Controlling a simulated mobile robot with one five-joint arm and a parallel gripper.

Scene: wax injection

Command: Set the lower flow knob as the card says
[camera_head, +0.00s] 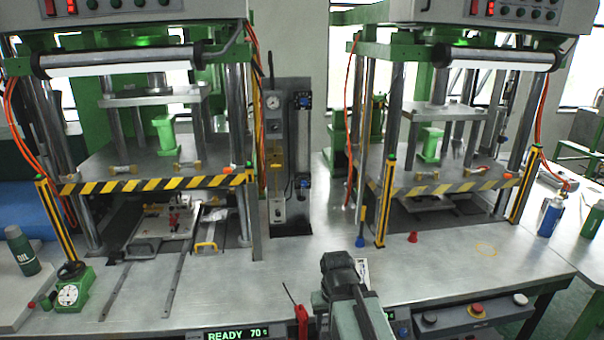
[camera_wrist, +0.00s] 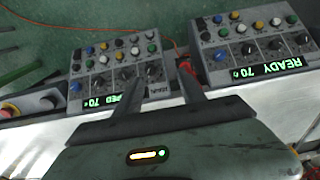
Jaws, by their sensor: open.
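I cannot read the setting of either. A small white card (camera_head: 362,270) is partly hidden behind my arm, and its text is unreadable. My gripper (camera_wrist: 163,84) is open and empty in the wrist view, its two fingers over the table's front edge. It is well apart from the flow panel, which is outside the wrist view.
Two control boxes, left (camera_wrist: 115,70) and right (camera_wrist: 255,50), carry several coloured buttons and lit displays. Presses with striped yellow-black bars (camera_head: 155,184) flank the panel. Bare tabletop (camera_head: 320,225) lies before the panel.

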